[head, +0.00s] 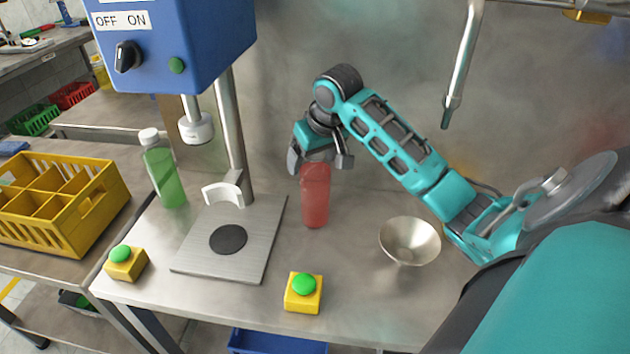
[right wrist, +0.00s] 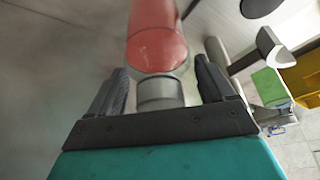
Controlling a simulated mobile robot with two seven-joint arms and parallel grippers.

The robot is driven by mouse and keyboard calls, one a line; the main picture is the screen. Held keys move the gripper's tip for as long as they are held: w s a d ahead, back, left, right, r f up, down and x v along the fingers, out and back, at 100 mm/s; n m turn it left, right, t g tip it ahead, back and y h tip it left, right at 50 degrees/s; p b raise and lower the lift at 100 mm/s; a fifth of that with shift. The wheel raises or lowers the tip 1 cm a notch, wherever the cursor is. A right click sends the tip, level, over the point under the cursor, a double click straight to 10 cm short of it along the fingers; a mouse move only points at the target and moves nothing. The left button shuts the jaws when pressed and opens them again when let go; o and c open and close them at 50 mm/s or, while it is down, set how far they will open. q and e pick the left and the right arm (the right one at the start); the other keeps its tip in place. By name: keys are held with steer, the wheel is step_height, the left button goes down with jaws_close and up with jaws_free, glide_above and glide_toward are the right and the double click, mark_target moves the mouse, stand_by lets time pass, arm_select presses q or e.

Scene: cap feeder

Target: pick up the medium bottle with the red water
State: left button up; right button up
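The bottle with red water (head: 315,197) stands upright on the metal table, right of the press plate. My right gripper (head: 319,162) is at its top, with one finger on each side. In the right wrist view the red bottle (right wrist: 157,45) lies between the open fingers. Its grey neck (right wrist: 160,92) points at the palm, with a gap on both sides. Whether a finger touches the bottle lower down is not clear. The head view hides the bottle's top behind the gripper. My left gripper is not in view.
A green bottle with a white cap (head: 164,172) stands left of the press plate (head: 205,262). Two yellow button boxes (head: 303,303) sit near the front. The blue press housing (head: 200,45) overhangs. A yellow crate (head: 95,225) is at left.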

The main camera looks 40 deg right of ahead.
steer(key=shift+r, duration=0.1)
jaws_close()
stand_by(0.5)
